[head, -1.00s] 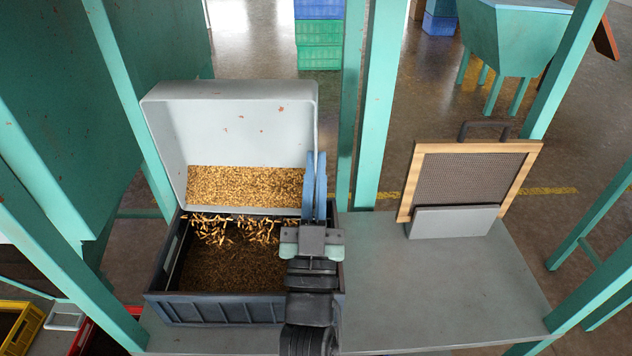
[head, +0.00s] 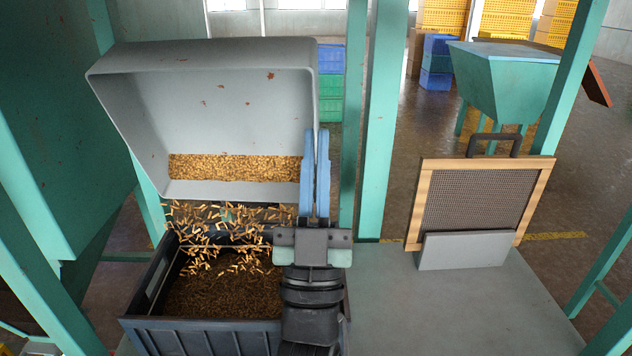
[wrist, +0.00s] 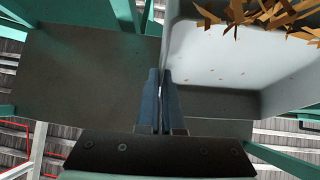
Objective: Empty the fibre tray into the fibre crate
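The fibre tray (head: 225,110) is a grey, rust-flecked tray tipped steeply over the crate. A band of tan fibre pieces (head: 235,168) lies along its lower wall, and loose pieces (head: 222,235) are falling from it. The fibre crate (head: 205,338) is a dark crate below, with brownish material inside. My gripper (head: 315,165) is shut on the tray's right side wall, its blue fingers pointing up. The wrist view shows the fingers (wrist: 161,95) close together on the wall, with the tray (wrist: 225,80) to the right. My gripper hides the crate's right part.
A wood-framed mesh screen (head: 475,200) stands in a grey holder (head: 463,250) on the grey table (head: 440,300), right of the crate. Green posts (head: 380,130) rise behind the table and at the sides. The table between crate and screen is clear.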

